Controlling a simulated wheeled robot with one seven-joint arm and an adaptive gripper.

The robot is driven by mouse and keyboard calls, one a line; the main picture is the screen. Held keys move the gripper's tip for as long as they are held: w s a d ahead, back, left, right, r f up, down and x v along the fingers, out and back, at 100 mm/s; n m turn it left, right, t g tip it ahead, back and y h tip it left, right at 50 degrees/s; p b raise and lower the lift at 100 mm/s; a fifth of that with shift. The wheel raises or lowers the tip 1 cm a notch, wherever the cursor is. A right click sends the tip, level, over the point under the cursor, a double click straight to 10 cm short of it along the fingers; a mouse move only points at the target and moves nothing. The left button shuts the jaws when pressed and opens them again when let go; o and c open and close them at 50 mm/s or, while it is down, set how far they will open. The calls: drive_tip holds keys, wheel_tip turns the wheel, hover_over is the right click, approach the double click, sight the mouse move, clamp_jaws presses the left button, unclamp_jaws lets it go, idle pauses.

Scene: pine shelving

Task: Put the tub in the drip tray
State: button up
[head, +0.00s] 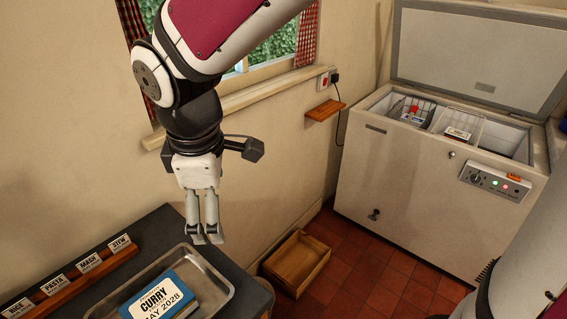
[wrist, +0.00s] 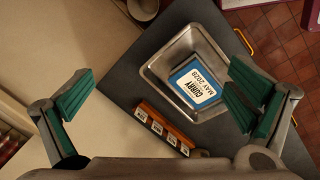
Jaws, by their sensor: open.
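The tub (head: 160,296) is blue with a white label reading CURRY and MAY 2028. It lies label up inside the metal drip tray (head: 222,279) on the dark counter. In the wrist view the tub (wrist: 196,83) sits within the rim of the tray (wrist: 183,48), with bare metal around it. My gripper (head: 206,238) is open and empty, fingers pointing down, above the far end of the tray and apart from the tub. Its spread fingers show at both sides of the wrist view. The tray's near end is cut off in the head view.
A wooden rack with labels RICE, PASTA, MASH and STEW (head: 75,277) stands along the wall beside the tray. An open chest freezer (head: 400,205) with wire baskets is at the right. A wooden crate (head: 297,262) sits on the tiled floor. A windowsill (head: 240,100) runs behind my arm.

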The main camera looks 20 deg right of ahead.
drive_tip(key=s+d+r+m+t, duration=0.1)
drive_tip(key=s+d+r+m, duration=0.2)
drive_tip(key=s+d+m, duration=0.3)
drive_tip(key=s+d+r+m+t, duration=0.2)
drive_tip(key=s+d+m, duration=0.4)
drive_tip(key=d+m, duration=0.3)
drive_tip(key=d+r, duration=0.1)
drive_tip(key=d, duration=0.1)
drive_tip(key=shift+s+d+r, duration=0.15)
drive_tip(key=shift+d+r, duration=0.25)
drive_tip(key=shift+d, duration=0.1)
